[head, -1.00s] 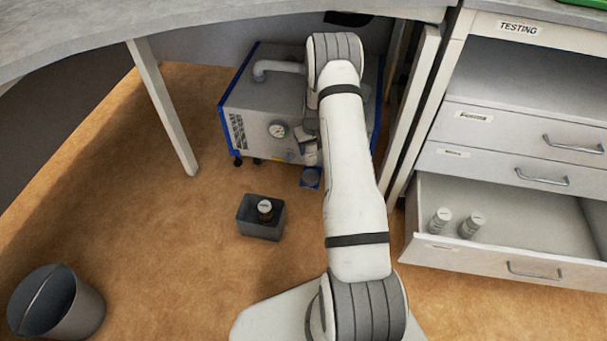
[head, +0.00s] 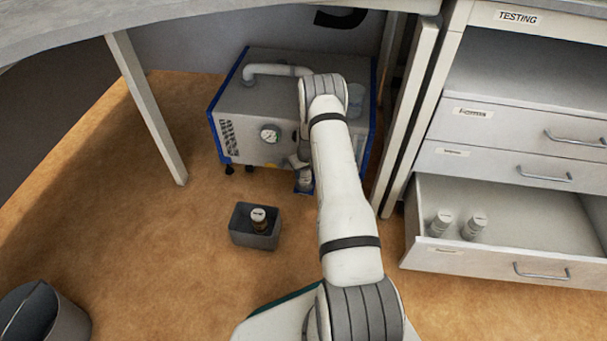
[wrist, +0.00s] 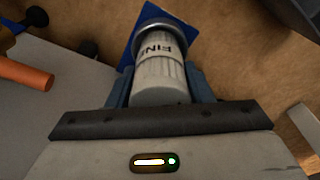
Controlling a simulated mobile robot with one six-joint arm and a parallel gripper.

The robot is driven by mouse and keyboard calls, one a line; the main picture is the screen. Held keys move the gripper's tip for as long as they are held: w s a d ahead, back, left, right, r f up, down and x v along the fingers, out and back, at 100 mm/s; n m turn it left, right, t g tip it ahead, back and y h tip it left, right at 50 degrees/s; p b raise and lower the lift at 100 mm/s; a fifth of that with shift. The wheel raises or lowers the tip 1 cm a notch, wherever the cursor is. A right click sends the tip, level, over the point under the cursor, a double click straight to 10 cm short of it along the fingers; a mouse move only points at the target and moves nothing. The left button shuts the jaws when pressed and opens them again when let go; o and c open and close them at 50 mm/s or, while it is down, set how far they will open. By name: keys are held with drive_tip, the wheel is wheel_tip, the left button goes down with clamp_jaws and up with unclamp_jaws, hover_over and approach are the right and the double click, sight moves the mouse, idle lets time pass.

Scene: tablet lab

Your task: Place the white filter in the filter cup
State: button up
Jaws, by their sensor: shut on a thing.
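The white filter (wrist: 160,82), a ribbed cylinder marked FINE, is between the blue fingers of my gripper (wrist: 160,92) in the wrist view. My gripper is shut on it. The filter's far end meets the dark grey rim of the filter cup (wrist: 166,27), which sits on a blue plate (wrist: 131,40). I cannot tell how deep the filter's end is in the cup. In the head view the cup (head: 304,184) is low at the front of the grey machine (head: 285,120). My arm partly hides the gripper there.
An open drawer (head: 490,255) with two white canisters is at right. A bucket (head: 45,315) is bottom left. A table leg (head: 147,110) stands left of the machine.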

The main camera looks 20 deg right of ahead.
drive_tip(key=shift+r, duration=0.1)
drive_tip(key=o, duration=1)
